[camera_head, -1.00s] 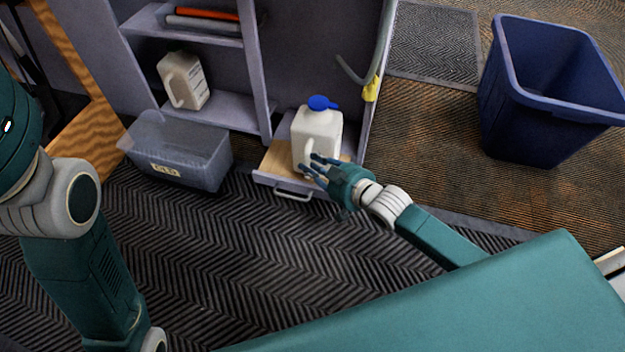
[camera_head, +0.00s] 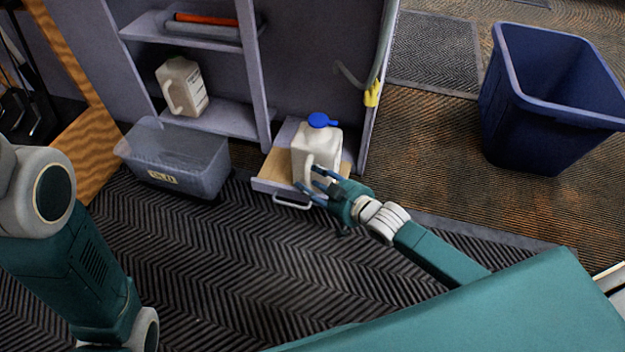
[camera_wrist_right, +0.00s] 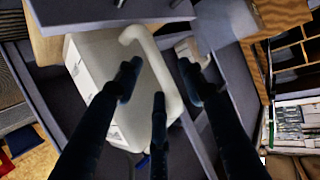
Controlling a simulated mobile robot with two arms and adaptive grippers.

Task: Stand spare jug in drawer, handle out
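The spare jug (camera_head: 312,150), off-white with a blue cap, stands upright at the shallow drawer (camera_head: 268,178) with a light wooden bottom. Its handle faces outward, toward my right gripper. My right gripper (camera_head: 312,184) is at the handle with its fingers spread. In the right wrist view, the jug (camera_wrist_right: 95,75) fills the upper left. Its handle (camera_wrist_right: 165,75) passes between the open fingertips (camera_wrist_right: 158,82), and no finger looks closed on it. Whether a fingertip touches the handle is unclear. My left gripper is out of view; only its arm shows.
A second jug (camera_head: 186,86) stands on the cabinet shelf at left. A clear labelled bin (camera_head: 180,160) sits left of the drawer. A blue waste bin (camera_head: 540,110) stands at right. A yellow-ended hose (camera_head: 372,92) hangs by the cabinet's right panel. The floor in front is clear.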

